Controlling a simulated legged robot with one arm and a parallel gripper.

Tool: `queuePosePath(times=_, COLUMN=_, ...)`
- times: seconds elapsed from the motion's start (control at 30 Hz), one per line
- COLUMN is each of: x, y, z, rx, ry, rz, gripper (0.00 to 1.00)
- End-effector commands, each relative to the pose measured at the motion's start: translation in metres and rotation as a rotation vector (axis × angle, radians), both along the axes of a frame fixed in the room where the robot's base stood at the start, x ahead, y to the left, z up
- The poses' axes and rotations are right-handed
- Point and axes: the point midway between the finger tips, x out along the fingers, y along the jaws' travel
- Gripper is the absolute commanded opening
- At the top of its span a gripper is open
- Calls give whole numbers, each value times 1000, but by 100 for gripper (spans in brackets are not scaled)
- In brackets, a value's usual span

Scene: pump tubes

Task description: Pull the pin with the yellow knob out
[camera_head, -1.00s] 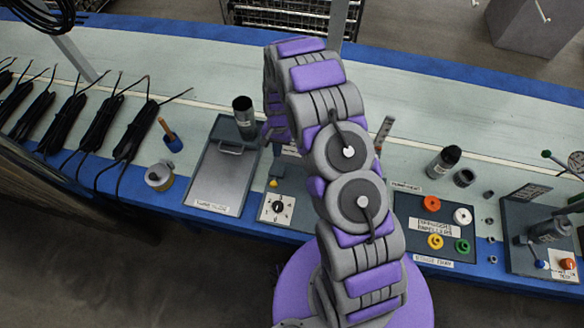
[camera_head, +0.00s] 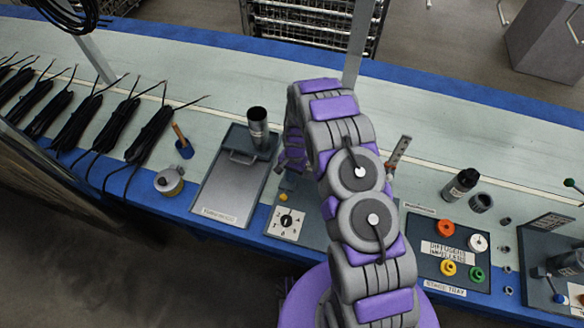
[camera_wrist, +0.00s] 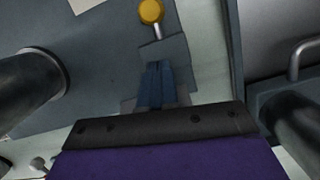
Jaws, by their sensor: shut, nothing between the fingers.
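The pin's yellow knob (camera_wrist: 151,11) shows at the top of the wrist view, on a short light metal stem. In the head view the yellow knob (camera_head: 283,197) is a small spot on the dark board, behind the dial plate. My gripper (camera_wrist: 155,68) is shut and empty in the wrist view. Its fingertips point toward the knob and appear apart from it. In the head view my arm hides the fingertips and part of the board. How deep the pin sits cannot be told.
A dial plate (camera_head: 287,222) lies in front of the knob. A metal tray (camera_head: 230,186) with an upright dark cylinder (camera_head: 257,116) stands to the left. A board with coloured rings (camera_head: 446,228) lies to the right. Black cable bundles (camera_head: 108,128) lie at far left.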

Motion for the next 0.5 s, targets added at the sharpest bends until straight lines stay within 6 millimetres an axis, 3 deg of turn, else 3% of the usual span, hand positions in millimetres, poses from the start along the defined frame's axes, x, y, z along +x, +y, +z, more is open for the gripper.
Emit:
queuePosePath(times=0.2, x=-28, y=16, z=-12, rx=1, ry=2, rz=3, gripper=0)
queuePosePath(times=0.5, x=-32, y=19, z=-13, rx=1, ry=1, rz=1, gripper=0)
